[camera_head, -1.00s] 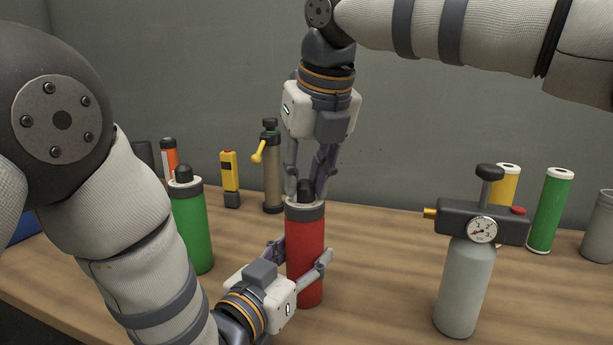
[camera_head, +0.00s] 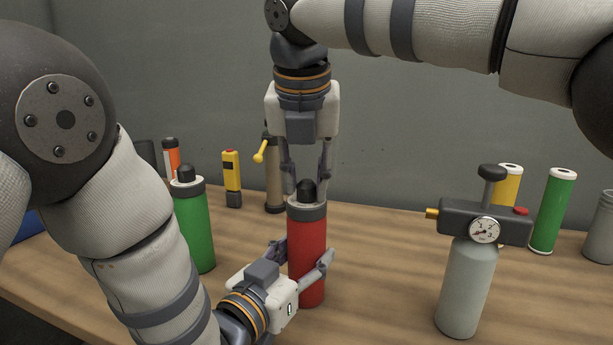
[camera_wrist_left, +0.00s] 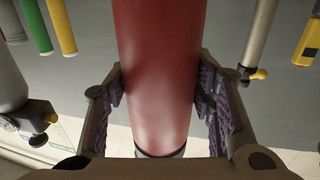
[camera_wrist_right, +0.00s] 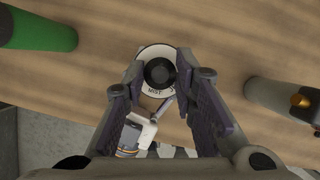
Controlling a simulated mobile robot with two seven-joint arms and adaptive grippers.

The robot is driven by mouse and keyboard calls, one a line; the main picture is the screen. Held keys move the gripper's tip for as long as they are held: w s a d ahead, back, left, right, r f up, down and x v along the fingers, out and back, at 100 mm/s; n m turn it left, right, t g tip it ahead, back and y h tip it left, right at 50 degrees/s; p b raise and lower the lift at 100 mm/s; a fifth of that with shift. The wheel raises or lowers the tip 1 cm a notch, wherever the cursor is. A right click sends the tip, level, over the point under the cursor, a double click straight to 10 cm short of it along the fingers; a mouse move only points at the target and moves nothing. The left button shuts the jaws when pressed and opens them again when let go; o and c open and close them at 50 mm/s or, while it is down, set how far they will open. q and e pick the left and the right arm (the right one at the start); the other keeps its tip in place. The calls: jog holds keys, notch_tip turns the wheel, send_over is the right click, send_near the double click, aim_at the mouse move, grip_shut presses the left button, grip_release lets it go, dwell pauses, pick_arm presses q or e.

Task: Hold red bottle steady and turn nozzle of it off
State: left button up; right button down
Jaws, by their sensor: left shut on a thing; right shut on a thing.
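The red bottle (camera_head: 308,250) stands upright on the table. My left gripper (camera_head: 300,258) is shut around its body from the front left; in the left wrist view both finger pads flank the red bottle (camera_wrist_left: 160,75). My right gripper (camera_head: 306,188) points straight down from above, its fingers on either side of the black nozzle (camera_head: 306,193) at the bottle's top. In the right wrist view the fingers are shut on the nozzle (camera_wrist_right: 160,72). A white ring around it bears the word MIST; part of the ring is hidden by the fingers.
A green bottle (camera_head: 193,228) stands just left of the red one. A grey canister with a gauge (camera_head: 466,285) stands to the right. A tan cylinder with a yellow lever (camera_head: 273,180) and a yellow device (camera_head: 232,180) stand behind. The table between the red bottle and the canister is clear.

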jog(key=c, duration=1.3)
grip_release()
jog(key=v, duration=1.2)
pick_arm(q)
jog(key=o, duration=1.5)
